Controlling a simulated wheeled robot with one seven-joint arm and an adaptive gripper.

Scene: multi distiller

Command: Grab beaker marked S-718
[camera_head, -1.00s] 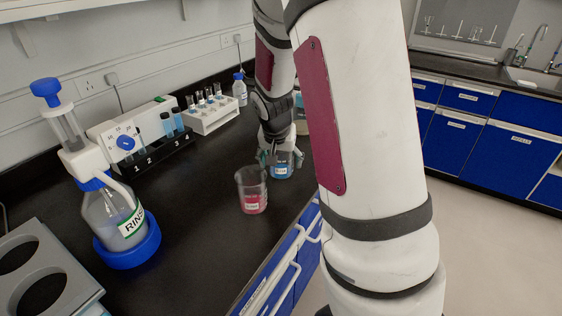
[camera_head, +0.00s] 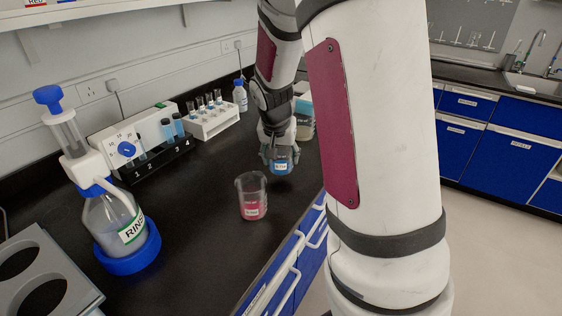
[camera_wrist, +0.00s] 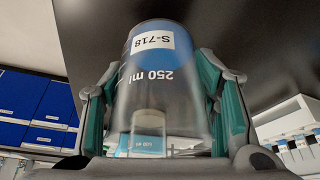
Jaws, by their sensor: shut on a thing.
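The beaker marked S-718 (camera_wrist: 160,75) is clear glass with blue liquid and a white label, and fills the middle of the wrist view upside down. In the head view the blue-filled beaker (camera_head: 282,167) is at the bench's right part. My gripper (camera_head: 279,153) is shut on it, with the fingers around its upper part. In the wrist view my gripper (camera_wrist: 160,92) has a green-padded finger on each side of the glass. I cannot tell whether the beaker's base touches the bench.
A beaker with red liquid (camera_head: 252,205) stands nearer on the black bench (camera_head: 195,225). A rinse bottle (camera_head: 118,228), a numbered device (camera_head: 150,150) and a white tube rack (camera_head: 212,121) stand to the left. Another container (camera_head: 304,122) stands behind my gripper.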

